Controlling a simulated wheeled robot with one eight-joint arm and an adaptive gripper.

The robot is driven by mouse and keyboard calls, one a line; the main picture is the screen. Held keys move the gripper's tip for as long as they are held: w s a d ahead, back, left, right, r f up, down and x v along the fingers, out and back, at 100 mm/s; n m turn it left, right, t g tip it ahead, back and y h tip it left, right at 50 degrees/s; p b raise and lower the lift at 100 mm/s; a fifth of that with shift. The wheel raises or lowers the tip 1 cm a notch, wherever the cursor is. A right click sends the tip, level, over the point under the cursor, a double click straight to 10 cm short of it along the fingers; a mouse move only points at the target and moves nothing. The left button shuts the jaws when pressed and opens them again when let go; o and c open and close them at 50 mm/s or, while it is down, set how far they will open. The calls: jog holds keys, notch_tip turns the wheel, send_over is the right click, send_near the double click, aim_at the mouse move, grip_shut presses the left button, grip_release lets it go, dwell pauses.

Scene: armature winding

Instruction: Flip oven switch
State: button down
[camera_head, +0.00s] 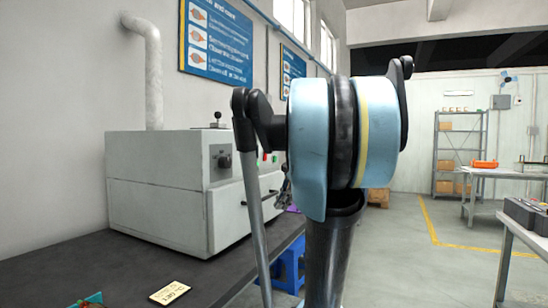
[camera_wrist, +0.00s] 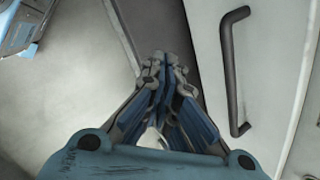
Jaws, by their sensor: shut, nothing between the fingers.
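The oven (camera_head: 155,190) is a white box on the dark bench at the left of the head view, with a pipe rising behind it. A black knob or switch (camera_head: 225,162) sits on its grey side panel. Small red and green controls (camera_head: 265,157) show on the front, partly behind my arm. In the head view, my arm hides most of the gripper.
The dark bench top (camera_head: 80,262) carries a small yellowish label plate (camera_head: 170,292). A blue stool (camera_head: 290,265) stands beyond the bench. Work tables (camera_head: 505,172) and a metal shelf (camera_head: 460,150) are at the right.

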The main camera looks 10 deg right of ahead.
jog(key=w+d+r+m+t+y, duration=0.1)
jog(key=w+d+r+m, duration=0.4)
jog(key=w+r, duration=0.3)
jog(key=w+d+r+m+t+y, duration=0.2)
jog(key=w+d+r+m, duration=0.4)
jog(key=w+r, duration=0.3)
notch_tip(320, 180, up, 4)
jog(key=shift+w+f+m+y, duration=0.1)
jog(key=shift+w+m+y, duration=0.2)
jog(key=shift+m, duration=0.1)
jog(key=shift+a, duration=0.15)
send_near(266, 160)
jog(key=shift+x, duration=2.35)
jog(key=shift+w+d, duration=0.1)
jog(key=shift+d, duration=0.2)
